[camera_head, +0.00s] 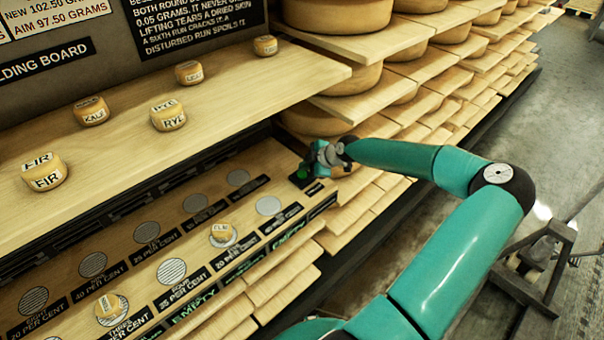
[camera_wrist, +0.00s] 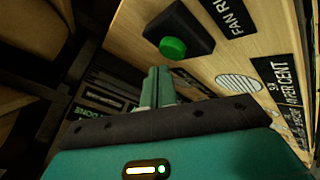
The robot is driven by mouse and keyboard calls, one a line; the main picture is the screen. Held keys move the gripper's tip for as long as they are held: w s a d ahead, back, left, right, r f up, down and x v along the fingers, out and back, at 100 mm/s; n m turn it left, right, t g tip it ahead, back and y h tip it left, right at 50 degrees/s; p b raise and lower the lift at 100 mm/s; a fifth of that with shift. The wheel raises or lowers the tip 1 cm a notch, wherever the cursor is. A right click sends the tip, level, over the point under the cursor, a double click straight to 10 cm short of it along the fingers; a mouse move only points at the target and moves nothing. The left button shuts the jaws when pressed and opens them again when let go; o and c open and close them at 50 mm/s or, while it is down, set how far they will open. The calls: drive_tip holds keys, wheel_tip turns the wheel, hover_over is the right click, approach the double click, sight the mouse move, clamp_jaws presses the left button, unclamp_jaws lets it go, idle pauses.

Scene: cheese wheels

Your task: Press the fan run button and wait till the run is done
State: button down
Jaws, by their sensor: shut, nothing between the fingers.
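The fan run button is a green round button (camera_wrist: 172,47) on a dark block, beside a label reading "FAN RU..." in the wrist view. In the head view the green button (camera_head: 303,173) sits at the right end of the lower wooden shelf. My gripper (camera_wrist: 158,72) is shut and empty. Its fingertips lie just below the button in the wrist view and look apart from it, though the exact distance is hard to tell. In the head view my gripper (camera_head: 320,160) is right beside the button and its fingertips are small and partly hidden.
Small cheese wheels marked FIR (camera_head: 44,171) and RYE (camera_head: 168,115) stand on the upper board. The lower shelf has round vents, with a small cheese (camera_head: 222,234) on one and another cheese (camera_head: 110,308) on a nearer one. Large wheels fill racks (camera_head: 360,95) behind.

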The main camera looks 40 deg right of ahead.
sight(305, 175)
drive_tip(key=shift+f, duration=0.15)
drive_tip(key=shift+f, duration=0.3)
drive_tip(key=shift+f, duration=0.45)
idle(0.9)
drive_tip(key=shift+r, duration=0.85)
drive_tip(key=shift+r, duration=0.15)
drive_tip(key=shift+r, duration=2.4)
